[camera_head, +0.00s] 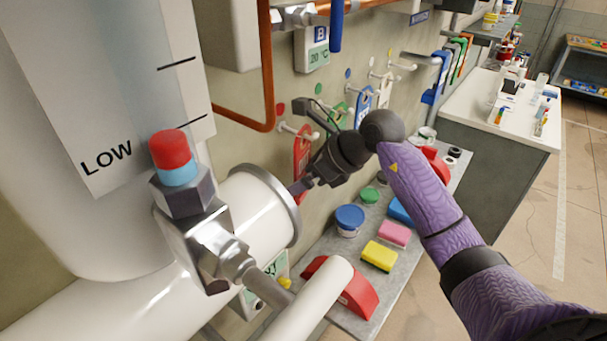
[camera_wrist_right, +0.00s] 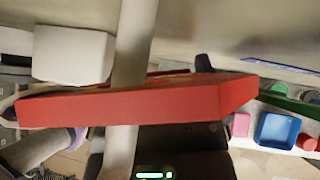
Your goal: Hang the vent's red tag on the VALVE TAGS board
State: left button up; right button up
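The red tag (camera_head: 302,150) stands upright against the wall board, at the white peg (camera_head: 288,127) below a red dot. In the right wrist view the red tag (camera_wrist_right: 140,104) spans the picture close to the camera. My right gripper (camera_head: 300,186) is at the tag's lower part and looks shut on it; the tag hides most of the fingers in the wrist view. The VALVE TAGS board (camera_head: 350,82) has several pegs with coloured dots. I cannot tell whether the red tag's hole is on the peg. My left gripper is not in view.
A green tag (camera_head: 337,115) and a blue tag (camera_head: 364,106) hang to the right. A white pipe with a red-capped valve (camera_head: 170,150) stands close on the left. Below is a grey shelf (camera_head: 345,250) with a blue tub (camera_head: 350,220), sponges (camera_head: 379,256) and red blocks.

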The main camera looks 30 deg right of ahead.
jog(key=b+v, duration=0.2)
jog(key=v, duration=0.8)
